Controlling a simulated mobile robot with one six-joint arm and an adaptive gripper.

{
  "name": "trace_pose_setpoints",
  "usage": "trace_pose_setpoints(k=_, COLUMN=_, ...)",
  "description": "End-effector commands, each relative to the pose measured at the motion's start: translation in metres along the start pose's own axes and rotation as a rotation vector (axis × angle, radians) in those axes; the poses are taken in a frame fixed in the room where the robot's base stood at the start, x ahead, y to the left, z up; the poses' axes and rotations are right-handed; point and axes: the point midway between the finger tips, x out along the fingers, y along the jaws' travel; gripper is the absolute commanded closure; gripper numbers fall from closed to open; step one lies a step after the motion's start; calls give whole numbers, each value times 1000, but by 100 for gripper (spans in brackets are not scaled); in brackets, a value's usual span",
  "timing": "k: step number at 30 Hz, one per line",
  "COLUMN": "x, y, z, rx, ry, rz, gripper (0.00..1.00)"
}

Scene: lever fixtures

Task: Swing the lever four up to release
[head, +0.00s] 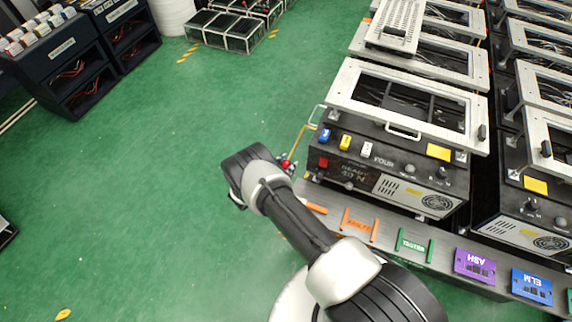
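A dark box labelled FOUR (345,165) stands at right of centre in the head view, with a white-framed open panel (348,85) on top. On its left side, a thin brass-coloured lever rod (300,140) slopes down to a red knob (287,164). The knob is right beside the bend of my arm, partly hidden by it. My arm reaches up from the bottom of the view and bends near the knob. My gripper is not in view, so whether it touches the lever cannot be seen.
Blue, yellow and white tabs (346,143) line the box's top edge. A grey rail (386,232) with coloured name plates, including a purple ASH plate (474,266), runs along the front. More similar boxes stand right and behind.

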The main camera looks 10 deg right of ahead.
Motion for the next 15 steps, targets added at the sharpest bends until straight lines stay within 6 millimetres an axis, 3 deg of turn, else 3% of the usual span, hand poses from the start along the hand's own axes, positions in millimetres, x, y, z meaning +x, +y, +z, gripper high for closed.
trace_pose_setpoints(k=15, x=0, y=0, z=0, rx=0, ry=0, rz=-1, gripper=100)
